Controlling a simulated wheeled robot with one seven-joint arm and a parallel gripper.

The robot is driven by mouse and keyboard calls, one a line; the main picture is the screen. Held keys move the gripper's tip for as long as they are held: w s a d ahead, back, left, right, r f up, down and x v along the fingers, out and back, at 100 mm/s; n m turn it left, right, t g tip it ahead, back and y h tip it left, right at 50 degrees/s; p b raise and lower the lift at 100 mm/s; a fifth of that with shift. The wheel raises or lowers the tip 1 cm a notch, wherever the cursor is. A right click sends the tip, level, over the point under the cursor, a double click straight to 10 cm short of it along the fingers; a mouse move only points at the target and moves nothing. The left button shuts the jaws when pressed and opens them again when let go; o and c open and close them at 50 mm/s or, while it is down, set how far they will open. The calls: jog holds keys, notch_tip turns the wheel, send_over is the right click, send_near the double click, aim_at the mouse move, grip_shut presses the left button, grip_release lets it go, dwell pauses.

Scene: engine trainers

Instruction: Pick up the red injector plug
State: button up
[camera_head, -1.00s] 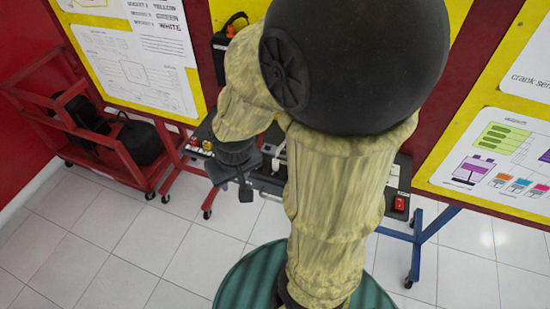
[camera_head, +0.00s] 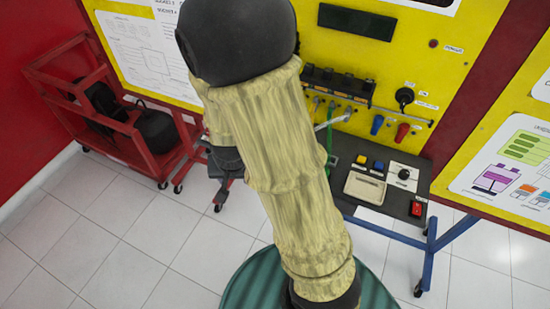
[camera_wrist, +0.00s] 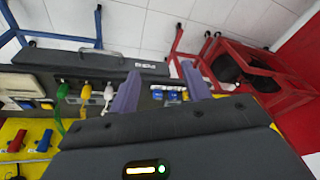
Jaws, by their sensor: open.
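The red injector plug (camera_head: 402,132) sticks out of the lower part of the yellow panel in the head view, just right of a blue plug (camera_head: 377,124). In the wrist view the red plug (camera_wrist: 17,141) is at the far left, beside the blue plug (camera_wrist: 44,141). My gripper (camera_wrist: 160,88) is open and empty, its two purple fingers apart over the dark console. The red plug lies well to the left of the fingers in that view. In the head view my arm hides most of the gripper.
A dark console (camera_head: 385,197) with buttons and a red switch (camera_head: 417,208) juts out below the panel. A green cable (camera_wrist: 62,110) and yellow and white connectors lie near the fingers. A red cart (camera_head: 125,140) stands at left. Tiled floor is open in front.

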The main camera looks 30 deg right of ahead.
jog(key=w+d+f+m+t+h+b, duration=0.3)
jog(key=w+d+f+m+h, duration=0.2)
jog(key=h, duration=0.6)
notch_tip(320, 180, down, 3)
jog(key=shift+w+d+f+m+h+b, duration=0.2)
jog(key=shift+d+m+h+b, duration=0.15)
jog(key=shift+d+m, duration=0.6)
jog(key=shift+a+m, duration=0.25)
jog(key=p+x, duration=0.2)
jog(key=x, duration=0.9)
jog(key=shift+w+d, duration=0.3)
jog(key=shift+d+f, duration=0.1)
jog(key=shift+f, duration=0.1)
jog(key=shift+w+d, duration=0.1)
